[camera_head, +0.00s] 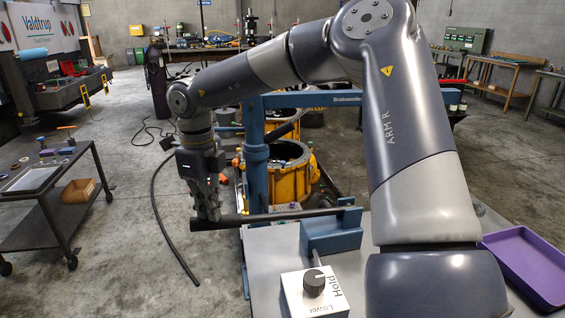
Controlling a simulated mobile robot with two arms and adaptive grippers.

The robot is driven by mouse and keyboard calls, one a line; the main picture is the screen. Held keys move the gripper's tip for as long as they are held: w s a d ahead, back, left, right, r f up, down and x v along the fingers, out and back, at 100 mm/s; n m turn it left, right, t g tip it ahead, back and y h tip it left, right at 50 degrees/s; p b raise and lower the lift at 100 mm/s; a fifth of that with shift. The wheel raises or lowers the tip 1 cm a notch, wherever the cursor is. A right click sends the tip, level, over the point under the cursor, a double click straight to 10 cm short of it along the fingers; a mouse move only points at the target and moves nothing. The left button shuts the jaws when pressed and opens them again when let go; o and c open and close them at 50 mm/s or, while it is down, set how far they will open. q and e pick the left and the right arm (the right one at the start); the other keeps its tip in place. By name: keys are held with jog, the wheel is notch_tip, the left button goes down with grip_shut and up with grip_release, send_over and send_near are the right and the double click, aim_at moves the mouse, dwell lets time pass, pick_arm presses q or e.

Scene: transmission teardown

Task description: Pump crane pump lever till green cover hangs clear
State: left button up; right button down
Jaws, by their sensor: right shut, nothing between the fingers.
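The blue crane's post (256,150) stands in the middle, its boom (345,98) reaching right behind my right arm. The dark pump lever (270,215) lies nearly level, running left from the blue pump block (332,232). My right gripper (208,214) points down at the lever's left end. It is shut, with nothing seen held in it; whether it touches the lever I cannot tell. I cannot make out a green cover; my right arm hides part of the space under the boom. My left gripper is not in view.
A control box (314,291) with a black knob, marked Hold and Lower, sits in front. A purple tray (530,266) is at right. Yellow housings (287,182) stand behind the crane post. A black cart (50,205) is at left, with open floor between.

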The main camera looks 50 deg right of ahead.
jog(key=shift+s+f, duration=0.1)
jog(key=shift+f, duration=0.05)
jog(key=shift+r, duration=0.2)
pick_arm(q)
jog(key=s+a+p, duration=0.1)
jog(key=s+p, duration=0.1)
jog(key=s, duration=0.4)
pick_arm(e)
notch_tip(320, 180, up, 2)
jog(key=shift+d+r, duration=0.1)
jog(key=shift+d, duration=0.05)
pick_arm(q)
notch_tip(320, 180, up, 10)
jog(key=p, duration=1.1)
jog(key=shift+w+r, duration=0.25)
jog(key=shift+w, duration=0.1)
pick_arm(e)
jog(key=s+d+r, duration=0.2)
jog(key=r, duration=0.6)
jog(key=s+d+r, duration=0.2)
jog(key=d+r, duration=0.1)
jog(key=r, duration=0.5)
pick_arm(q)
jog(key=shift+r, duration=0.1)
pick_arm(e)
jog(key=shift+r, duration=0.15)
